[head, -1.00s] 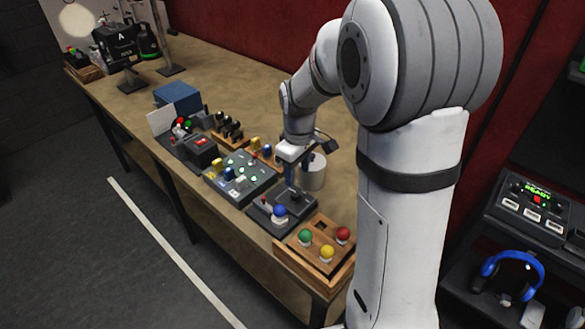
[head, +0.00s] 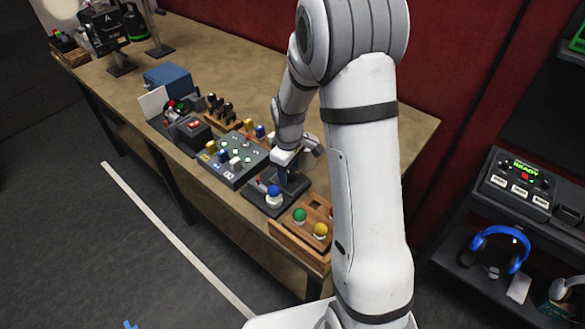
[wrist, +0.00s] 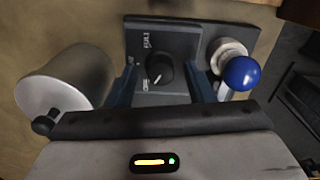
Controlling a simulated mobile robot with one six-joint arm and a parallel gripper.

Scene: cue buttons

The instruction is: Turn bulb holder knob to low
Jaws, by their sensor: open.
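The bulb holder is a dark plate (wrist: 183,38) with a round black knob (wrist: 160,72) between the labels FULL and a second small label that is hard to read. The knob's white pointer line slants toward the lower left. A blue bulb (wrist: 240,73) stands in a white socket at the plate's right; it also shows in the head view (head: 274,190). My gripper (wrist: 165,78) is open over the plate, with a blue finger on each side of the knob, apart from it. In the head view my gripper (head: 287,178) points down at the holder, hiding the knob.
A wooden box with coloured bulbs (head: 300,215) lies in front of the holder. A grey button panel (head: 232,160) sits beyond it. A shelf unit (head: 525,190) is at right.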

